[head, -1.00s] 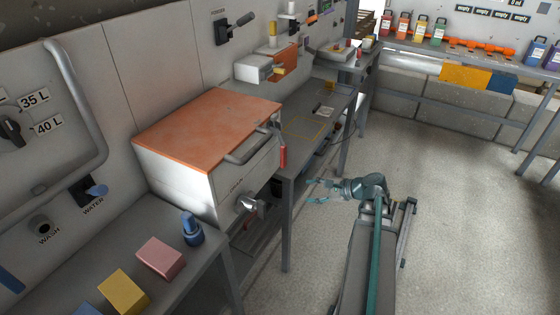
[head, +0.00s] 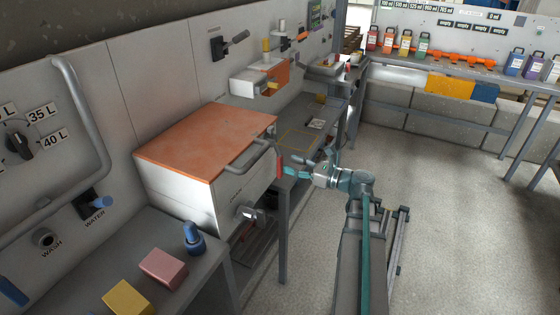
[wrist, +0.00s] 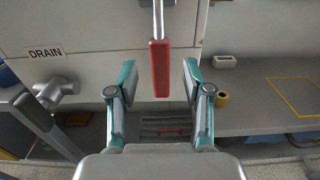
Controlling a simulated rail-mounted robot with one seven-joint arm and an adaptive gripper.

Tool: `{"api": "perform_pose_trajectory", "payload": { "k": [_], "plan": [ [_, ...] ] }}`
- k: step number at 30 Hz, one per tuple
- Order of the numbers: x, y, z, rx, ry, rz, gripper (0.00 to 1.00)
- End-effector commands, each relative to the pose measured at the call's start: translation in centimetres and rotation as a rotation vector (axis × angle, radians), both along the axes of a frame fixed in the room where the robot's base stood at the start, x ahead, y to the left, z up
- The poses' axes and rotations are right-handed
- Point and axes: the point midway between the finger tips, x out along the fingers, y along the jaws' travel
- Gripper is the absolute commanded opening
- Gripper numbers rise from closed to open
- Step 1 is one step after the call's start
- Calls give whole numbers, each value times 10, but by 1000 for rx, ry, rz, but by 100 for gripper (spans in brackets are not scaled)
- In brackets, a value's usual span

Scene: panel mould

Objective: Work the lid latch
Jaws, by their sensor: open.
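The white box (head: 188,192) has an orange lid (head: 205,140) that lies shut, with a grey bar handle (head: 245,158) at its front. The lid latch has a red grip (head: 279,165) at the box's right front corner. In the wrist view the red grip (wrist: 160,70) hangs down from a metal rod. My gripper (head: 293,166) is open and empty, with its fingers reaching toward the latch. In the wrist view the red grip appears between the two fingertips of my gripper (wrist: 158,72), touching neither. I cannot tell how deep it sits between them.
A grey drain valve (head: 250,215) sticks out low on the box front, left of my gripper. The floor (head: 440,210) on the right is clear.

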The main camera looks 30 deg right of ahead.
Motion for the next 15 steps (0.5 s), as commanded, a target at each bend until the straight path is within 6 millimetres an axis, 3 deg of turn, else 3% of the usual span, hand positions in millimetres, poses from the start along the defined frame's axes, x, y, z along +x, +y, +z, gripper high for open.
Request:
{"api": "perform_pose_trajectory", "payload": {
  "k": [6, 15],
  "plan": [
    [28, 20, 1, -1, -1, 2, 50],
    [41, 31, 0, -2, 0, 0, 50]
  ]
}}
